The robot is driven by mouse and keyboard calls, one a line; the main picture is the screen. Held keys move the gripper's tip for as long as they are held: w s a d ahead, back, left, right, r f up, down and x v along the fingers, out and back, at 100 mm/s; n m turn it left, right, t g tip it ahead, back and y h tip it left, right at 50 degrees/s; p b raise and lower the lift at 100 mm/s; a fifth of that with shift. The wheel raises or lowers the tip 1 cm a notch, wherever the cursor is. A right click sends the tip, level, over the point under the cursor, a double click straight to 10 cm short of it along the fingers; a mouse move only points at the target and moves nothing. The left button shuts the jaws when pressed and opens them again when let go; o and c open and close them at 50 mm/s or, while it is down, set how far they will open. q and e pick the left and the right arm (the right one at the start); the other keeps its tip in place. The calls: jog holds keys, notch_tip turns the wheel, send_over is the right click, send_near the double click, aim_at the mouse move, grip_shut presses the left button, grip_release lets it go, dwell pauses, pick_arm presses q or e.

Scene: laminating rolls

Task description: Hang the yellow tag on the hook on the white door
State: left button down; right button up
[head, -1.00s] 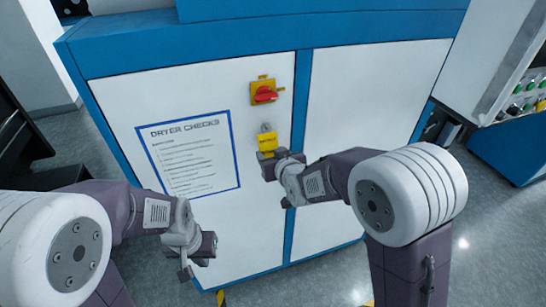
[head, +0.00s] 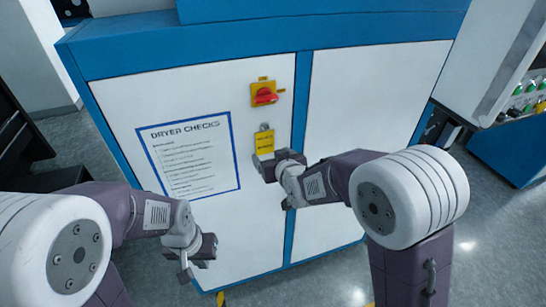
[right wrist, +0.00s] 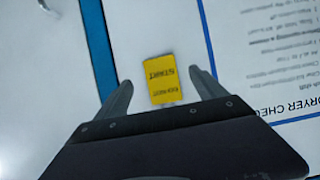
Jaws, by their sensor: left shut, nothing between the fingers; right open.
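The yellow tag (head: 264,143) is upright against the white door (head: 222,85), just under the small grey hook (head: 264,128); it appears to hang from it. My right gripper (head: 259,166) is open just below the tag in the head view. In the right wrist view the tag (right wrist: 161,84) shows upside down between the spread fingers (right wrist: 160,82), with a gap on each side. The hook cannot be made out there. My left gripper (head: 186,272) is shut and empty, low in front of the door.
A red and yellow rotary switch (head: 264,95) is above the hook. A blue-framed "Dryer checks" sheet (head: 188,155) is on the door to the left. A blue post (head: 299,110) separates this door from the right panel (head: 370,95). A control panel with buttons (head: 525,103) stands at far right.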

jog(key=b+v, duration=0.1)
jog(key=v, duration=0.8)
